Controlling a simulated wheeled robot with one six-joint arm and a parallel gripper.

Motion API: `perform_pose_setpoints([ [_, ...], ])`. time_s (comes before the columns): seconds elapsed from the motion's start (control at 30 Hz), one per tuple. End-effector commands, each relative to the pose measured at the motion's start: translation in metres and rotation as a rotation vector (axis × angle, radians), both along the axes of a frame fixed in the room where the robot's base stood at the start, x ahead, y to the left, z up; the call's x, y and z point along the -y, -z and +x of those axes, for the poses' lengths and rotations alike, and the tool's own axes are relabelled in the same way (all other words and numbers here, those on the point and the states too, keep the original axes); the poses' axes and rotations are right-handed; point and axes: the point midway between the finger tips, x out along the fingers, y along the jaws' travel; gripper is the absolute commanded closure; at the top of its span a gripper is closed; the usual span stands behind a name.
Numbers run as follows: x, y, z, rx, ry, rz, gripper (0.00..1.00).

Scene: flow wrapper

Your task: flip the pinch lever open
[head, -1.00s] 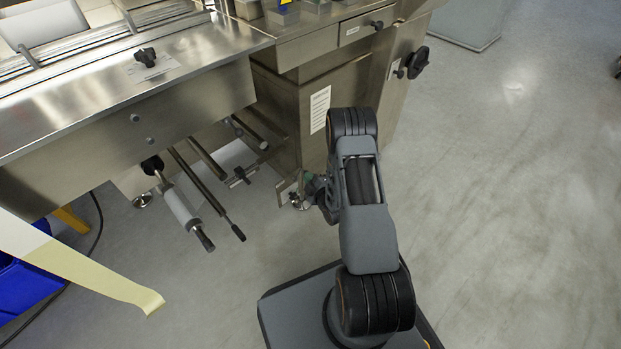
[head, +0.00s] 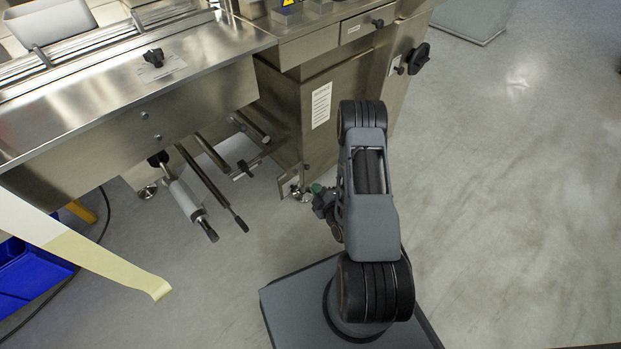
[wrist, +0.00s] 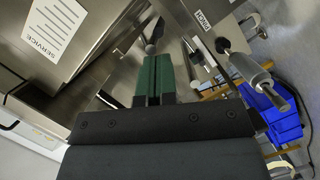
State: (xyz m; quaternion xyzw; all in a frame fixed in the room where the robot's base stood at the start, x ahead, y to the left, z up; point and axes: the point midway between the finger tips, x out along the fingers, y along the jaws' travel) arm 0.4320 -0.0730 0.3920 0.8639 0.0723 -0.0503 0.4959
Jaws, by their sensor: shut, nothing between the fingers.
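Under the machine's steel overhang, several rods stick out in the head view. One is a thin dark rod (head: 215,187) with a black tip, beside a pale roller (head: 186,200). Closer to the cabinet is a short crossbar (head: 245,169) on a rod. I cannot tell for sure which is the pinch lever. My gripper (head: 316,188) is right of these rods, near the cabinet's foot, partly hidden by my arm. In the wrist view its green fingers (wrist: 155,62) are together and empty, with the dark tip of a rod (wrist: 153,38) beyond them.
The steel cabinet (head: 300,110) with a white notice stands just beyond my gripper. A pale film strip (head: 85,255) hangs at the left, near a blue bin (head: 30,272). The floor (head: 490,200) at the right is clear.

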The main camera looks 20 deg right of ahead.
Motion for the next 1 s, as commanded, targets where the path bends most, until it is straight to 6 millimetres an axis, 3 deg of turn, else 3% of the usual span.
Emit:
perform_pose_setpoints([
  [0.1, 0.002, -0.002, -0.015, -0.003, 0.002, 0.001, 1.00],
  [0.3, 0.001, -0.004, -0.027, -0.001, -0.001, 0.000, 1.00],
  [1.0, 0.001, -0.009, -0.026, -0.007, -0.006, 0.000, 1.00],
])
